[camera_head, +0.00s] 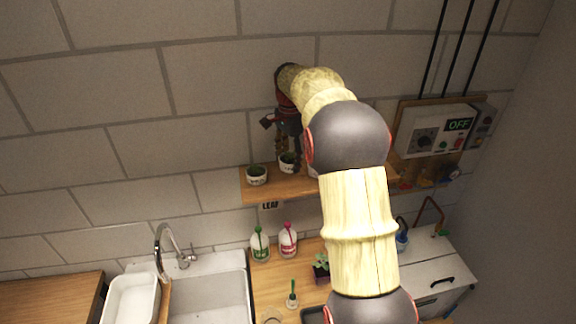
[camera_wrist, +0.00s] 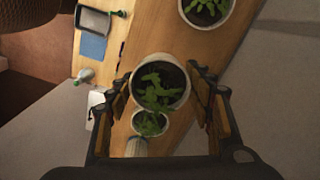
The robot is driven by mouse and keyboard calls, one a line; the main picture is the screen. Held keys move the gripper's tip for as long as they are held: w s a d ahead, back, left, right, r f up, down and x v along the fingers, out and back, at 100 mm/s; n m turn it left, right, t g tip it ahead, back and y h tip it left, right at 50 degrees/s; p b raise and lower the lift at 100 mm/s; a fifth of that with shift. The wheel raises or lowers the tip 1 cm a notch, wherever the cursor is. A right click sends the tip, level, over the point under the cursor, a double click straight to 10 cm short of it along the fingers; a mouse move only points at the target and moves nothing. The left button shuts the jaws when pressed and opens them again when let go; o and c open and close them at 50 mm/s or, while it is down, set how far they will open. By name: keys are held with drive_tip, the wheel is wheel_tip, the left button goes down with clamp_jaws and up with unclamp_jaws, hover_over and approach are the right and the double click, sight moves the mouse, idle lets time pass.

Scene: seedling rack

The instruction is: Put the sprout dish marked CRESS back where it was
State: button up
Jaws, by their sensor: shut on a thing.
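My gripper (camera_head: 287,145) reaches down over a wooden wall shelf (camera_head: 262,192) and is shut on a white dish of green sprouts (camera_head: 287,162). In the wrist view this dish (camera_wrist: 160,83) sits upright between the two fingers, with dark soil and leaves. It is at or just above the shelf; I cannot tell whether it touches. A second white sprout dish (camera_head: 256,175) stands to its left on the shelf. In the wrist view one smaller-looking dish (camera_wrist: 150,123) is close below the held one, and another (camera_wrist: 207,10) is at the top. No name on the dishes is readable.
A LEAF label (camera_head: 270,206) hangs at the shelf's front edge. Below are two spray bottles (camera_head: 260,245), (camera_head: 288,240), a sink (camera_head: 215,290) with a tap (camera_head: 165,245) and a counter. A control box reading OFF (camera_head: 435,137) is on the wall at right. My arm hides the shelf's middle.

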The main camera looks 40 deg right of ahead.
sight(288, 177)
drive_tip(key=shift+w+d+f+p, duration=0.15)
drive_tip(key=shift+w+f, duration=0.25)
drive_tip(key=shift+f, duration=0.15)
drive_tip(key=shift+w+d+f+p, duration=0.15)
drive_tip(key=shift+w+f, duration=0.2)
drive_tip(key=shift+f, duration=1.65)
drive_tip(key=shift+w+f, duration=0.1)
drive_tip(key=shift+f, duration=0.1)
drive_tip(key=o, duration=1.3)
drive_tip(key=shift+r, duration=0.1)
